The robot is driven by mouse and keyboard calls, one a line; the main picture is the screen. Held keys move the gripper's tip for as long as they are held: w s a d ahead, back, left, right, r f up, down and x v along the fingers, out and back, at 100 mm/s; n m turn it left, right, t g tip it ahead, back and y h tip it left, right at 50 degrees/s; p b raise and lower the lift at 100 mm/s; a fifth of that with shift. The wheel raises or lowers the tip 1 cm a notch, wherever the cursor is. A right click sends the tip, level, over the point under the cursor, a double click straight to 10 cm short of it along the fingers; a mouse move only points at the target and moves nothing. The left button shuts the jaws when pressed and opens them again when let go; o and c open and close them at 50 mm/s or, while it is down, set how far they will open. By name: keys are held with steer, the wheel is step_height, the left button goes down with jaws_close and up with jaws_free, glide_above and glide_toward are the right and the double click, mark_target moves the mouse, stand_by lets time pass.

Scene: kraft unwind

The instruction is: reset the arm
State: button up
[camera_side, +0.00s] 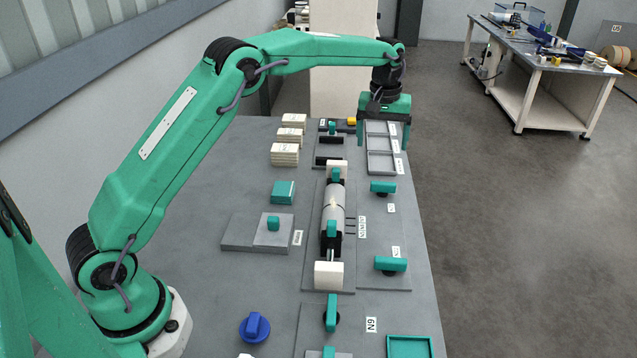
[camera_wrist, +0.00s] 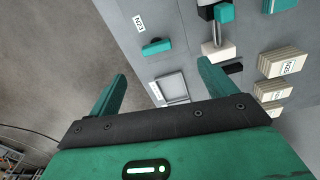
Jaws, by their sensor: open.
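My green gripper (camera_side: 383,132) hangs pointing down at the far right part of the grey table, above a tray with grey compartments (camera_side: 381,163). Its two fingers are apart with nothing between them. My arm is stretched out from the left, high over the table. In the wrist view the open fingers of my gripper (camera_wrist: 162,72) frame the table edge and part of the tray (camera_wrist: 170,87). I cannot tell the exact height of the fingertips above the tray.
Stacks of pale blocks (camera_side: 285,154) stand left of the roll. Another bench (camera_side: 550,95) stands beyond open floor.

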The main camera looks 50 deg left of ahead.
steer(key=s+r+m+t, duration=0.35)
steer(key=s+r, duration=0.95)
steer(key=s, duration=0.5)
steer(key=s+f+m, duration=0.2)
steer(key=s, duration=0.8)
steer(key=s+f+m+t, duration=0.1)
steer(key=s+f+m, duration=0.1)
steer(key=s, duration=0.8)
steer(key=shift+s+a+f, duration=0.15)
steer(key=shift+s+f, duration=0.2)
steer(key=shift+s, duration=0.05)
steer(key=shift+t, duration=0.25)
